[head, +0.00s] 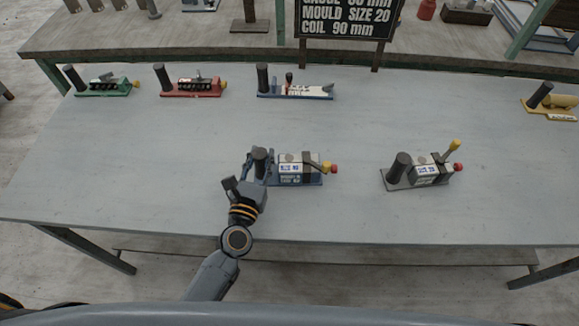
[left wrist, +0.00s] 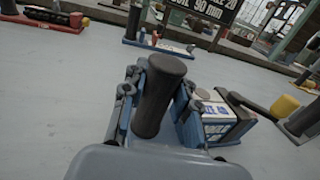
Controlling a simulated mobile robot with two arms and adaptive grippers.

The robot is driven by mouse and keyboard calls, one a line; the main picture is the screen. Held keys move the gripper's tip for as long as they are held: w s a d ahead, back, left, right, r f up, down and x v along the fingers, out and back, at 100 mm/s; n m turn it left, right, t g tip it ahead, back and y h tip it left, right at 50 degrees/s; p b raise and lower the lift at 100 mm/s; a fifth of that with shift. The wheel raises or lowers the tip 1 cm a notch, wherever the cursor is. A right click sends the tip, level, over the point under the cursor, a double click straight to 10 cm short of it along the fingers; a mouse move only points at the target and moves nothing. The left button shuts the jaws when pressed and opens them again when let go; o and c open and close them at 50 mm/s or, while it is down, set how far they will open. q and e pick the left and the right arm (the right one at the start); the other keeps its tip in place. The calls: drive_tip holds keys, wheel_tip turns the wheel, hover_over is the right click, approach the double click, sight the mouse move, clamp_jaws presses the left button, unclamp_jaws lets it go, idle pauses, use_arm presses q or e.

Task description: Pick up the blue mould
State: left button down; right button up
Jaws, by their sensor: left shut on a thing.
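The blue mould (head: 300,172) stands on the grey table, with a blue base, a dark upright cylinder at its left end, a pale labelled block and a yellow and red knob at its right. It also shows in the left wrist view (left wrist: 212,122). My left gripper (head: 256,166) has its fingers on both sides of the dark cylinder (left wrist: 158,95) and is shut on it. The mould's base appears to rest on the table. The lower part of the cylinder is partly hidden by the gripper in the head view. My right gripper is not in view.
A grey mould (head: 425,172) stands to the right. Green (head: 103,86), red (head: 192,86) and blue-and-white (head: 297,91) moulds stand along the table's back, and a yellow one (head: 552,103) at right. A dark sign (head: 345,18) stands behind. The table's left front is clear.

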sight(260, 152)
use_arm(q)
drive_tip(key=shift+r, duration=0.1)
drive_tip(key=shift+r+p, duration=0.3)
drive_tip(key=shift+r, duration=0.2)
wheel_tip(260, 152, up, 2)
drive_tip(key=shift+r+p, duration=0.25)
drive_tip(key=shift+p, duration=0.4)
drive_tip(key=s+d+r, duration=0.2)
drive_tip(key=s+r, duration=0.7)
drive_tip(key=s, duration=0.4)
drive_tip(key=shift+w+a+f+b, duration=0.25)
drive_tip(key=shift+w+f+b, duration=0.4)
drive_tip(key=shift+w+f, duration=1.3)
drive_tip(key=shift+w+a+f+b, duration=0.3)
drive_tip(key=shift+w+f+b, duration=0.3)
drive_tip(key=shift+w+f, duration=1.35)
drive_tip(key=shift+w+a+f+b, duration=0.25)
drive_tip(key=shift+w+f+b, duration=0.4)
drive_tip(key=shift+w+f, duration=1.3)
drive_tip(key=shift+w+r, duration=0.45)
drive_tip(key=shift+r, duration=0.1)
drive_tip(key=shift+f, duration=0.1)
